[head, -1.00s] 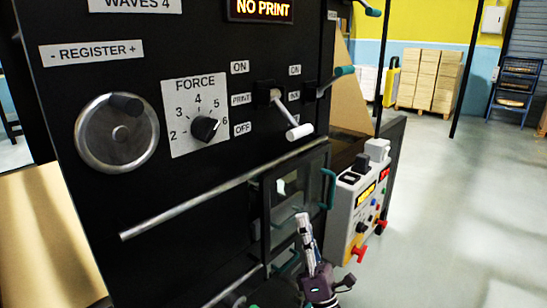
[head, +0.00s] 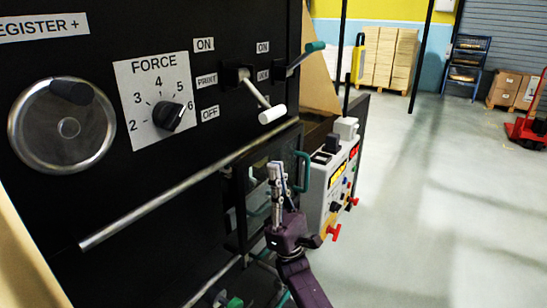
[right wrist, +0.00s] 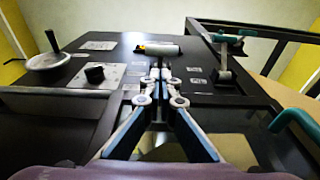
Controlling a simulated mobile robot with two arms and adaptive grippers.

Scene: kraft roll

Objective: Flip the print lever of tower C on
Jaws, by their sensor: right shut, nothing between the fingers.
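The print lever (head: 257,92) is a silver rod with a white cylindrical grip, on the dark tower panel beside the labels ON, PRINT and OFF. It slants down to the right, its grip near the height of OFF. No tower letter is readable. My right gripper (head: 275,168) is shut and empty, below the white grip in the head view and apart from it in the picture. In the right wrist view the closed fingertips (right wrist: 160,72) point at the lever's white grip (right wrist: 160,48); I cannot tell whether they touch. My left gripper is not in view.
A second lever with a teal handle (head: 308,52) sits just right of the print lever. A force knob (head: 168,115), a register wheel (head: 62,125) and a long silver bar (head: 190,184) are to the left. A control box (head: 332,180) stands at right; open floor lies beyond.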

